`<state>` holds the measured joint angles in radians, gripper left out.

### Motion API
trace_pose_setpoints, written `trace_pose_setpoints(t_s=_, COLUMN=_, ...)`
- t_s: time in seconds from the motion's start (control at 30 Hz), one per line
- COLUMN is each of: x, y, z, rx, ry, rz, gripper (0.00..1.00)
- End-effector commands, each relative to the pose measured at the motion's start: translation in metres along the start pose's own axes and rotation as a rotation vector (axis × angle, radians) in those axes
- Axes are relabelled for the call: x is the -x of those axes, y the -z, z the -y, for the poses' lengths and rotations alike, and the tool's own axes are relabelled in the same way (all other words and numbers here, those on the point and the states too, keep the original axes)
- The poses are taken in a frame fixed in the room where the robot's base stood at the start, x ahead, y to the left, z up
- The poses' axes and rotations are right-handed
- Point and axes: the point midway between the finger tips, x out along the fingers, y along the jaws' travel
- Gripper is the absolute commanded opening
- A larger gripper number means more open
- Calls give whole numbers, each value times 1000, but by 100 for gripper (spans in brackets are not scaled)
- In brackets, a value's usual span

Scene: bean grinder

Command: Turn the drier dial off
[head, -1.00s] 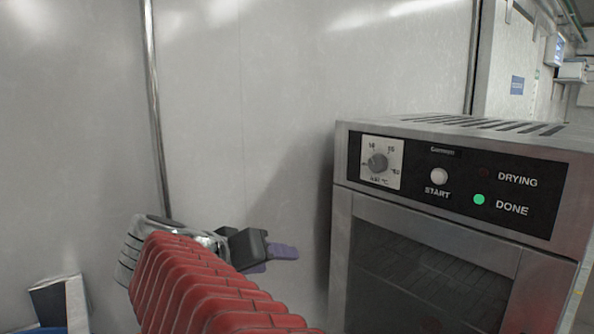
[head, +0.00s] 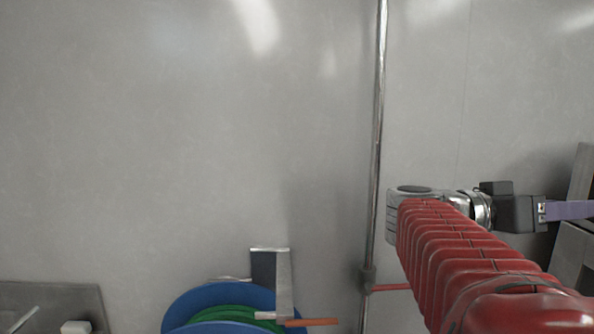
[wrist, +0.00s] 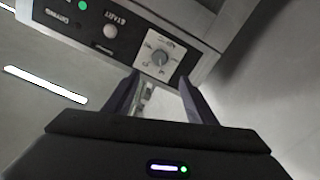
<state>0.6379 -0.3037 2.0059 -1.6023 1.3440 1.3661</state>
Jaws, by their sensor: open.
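The drier dial (wrist: 160,57) is a round grey knob on a white, marked plate. It shows in the wrist view, upside down, just beyond my fingertips. My gripper (wrist: 160,82) is open, its two purple fingers apart with nothing held between them. The dial lines up roughly with the gap; I see no contact. In the head view my gripper (head: 570,210) points right at the picture's edge. Only a sliver of the drier (head: 577,240) shows there, and its dial is out of view.
In the wrist view, the START button (wrist: 110,31) and the lit green DONE light (wrist: 82,5) are on the same black panel. In the head view, a vertical pipe (head: 376,150) runs along the wall. Blue and green round items (head: 185,305) lie low in the middle.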

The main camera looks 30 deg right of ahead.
Motion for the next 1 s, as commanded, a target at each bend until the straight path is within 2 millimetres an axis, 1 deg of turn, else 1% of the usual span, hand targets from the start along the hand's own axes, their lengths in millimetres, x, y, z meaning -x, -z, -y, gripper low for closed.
trace_pose_setpoints(t_s=0.27, x=-21, y=-1, z=-1, rx=1, ry=-3, rz=2, gripper=51)
trace_pose_setpoints(t_s=0.77, x=-76, y=0, z=-1, rx=1, ry=-3, rz=2, gripper=51)
trace_pose_setpoints(t_s=1.0, x=-106, y=-1, z=-1, rx=1, ry=-2, rz=2, gripper=51)
